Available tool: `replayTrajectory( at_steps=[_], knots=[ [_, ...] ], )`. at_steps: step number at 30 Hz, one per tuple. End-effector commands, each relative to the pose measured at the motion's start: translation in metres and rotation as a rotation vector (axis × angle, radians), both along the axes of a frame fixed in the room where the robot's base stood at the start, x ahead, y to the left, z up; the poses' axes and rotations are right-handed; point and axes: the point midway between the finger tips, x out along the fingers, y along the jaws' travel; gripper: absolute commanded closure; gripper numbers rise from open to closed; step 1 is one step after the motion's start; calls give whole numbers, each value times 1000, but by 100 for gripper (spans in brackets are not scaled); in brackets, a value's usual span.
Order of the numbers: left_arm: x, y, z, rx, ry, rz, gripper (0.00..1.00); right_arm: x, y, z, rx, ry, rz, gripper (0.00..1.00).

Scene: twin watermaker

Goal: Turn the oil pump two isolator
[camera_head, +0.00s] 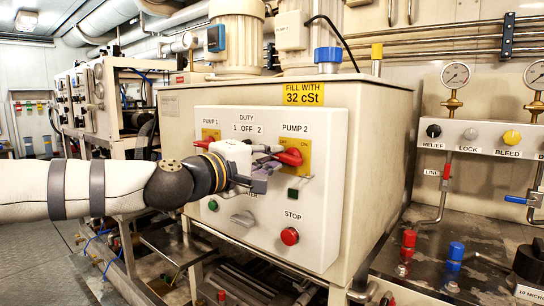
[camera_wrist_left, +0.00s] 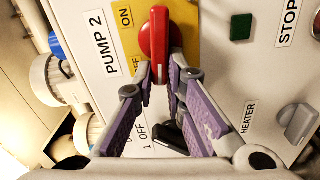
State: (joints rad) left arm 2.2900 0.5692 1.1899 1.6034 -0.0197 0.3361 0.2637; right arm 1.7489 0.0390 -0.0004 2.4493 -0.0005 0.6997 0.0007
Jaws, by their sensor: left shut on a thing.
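The pump 2 isolator is a red handle (camera_head: 290,157) on a yellow plate at the upper right of the white panel (camera_head: 335,190). In the left wrist view the red handle (camera_wrist_left: 157,38) lies lengthwise up and down the picture, its lower end towards me. My left gripper (camera_head: 277,160) reaches it from the left. In the left wrist view its purple-padded fingers (camera_wrist_left: 162,75) are closed on the handle's lower end. The "ON" label is clear of the fingers; the "OFF" label is partly hidden. My right gripper is not in view.
The pump 1 isolator (camera_head: 207,141) is left of my gripper. The black duty knob (camera_wrist_left: 172,135) shows between my fingers. A green button (camera_wrist_left: 241,27), a red stop button (camera_head: 289,236) and the grey heater knob (camera_head: 242,217) are close by.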

Motion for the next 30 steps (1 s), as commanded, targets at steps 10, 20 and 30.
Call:
replayTrajectory(
  at_steps=[10,20,30],
  knots=[
    [0,-1,-6,-109,83,-4,100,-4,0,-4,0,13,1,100],
    [-1,-1,-6,-133,100,-5,100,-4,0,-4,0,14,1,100],
    [-1,-1,-6,-132,100,-4,70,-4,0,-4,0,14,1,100]
  ],
)
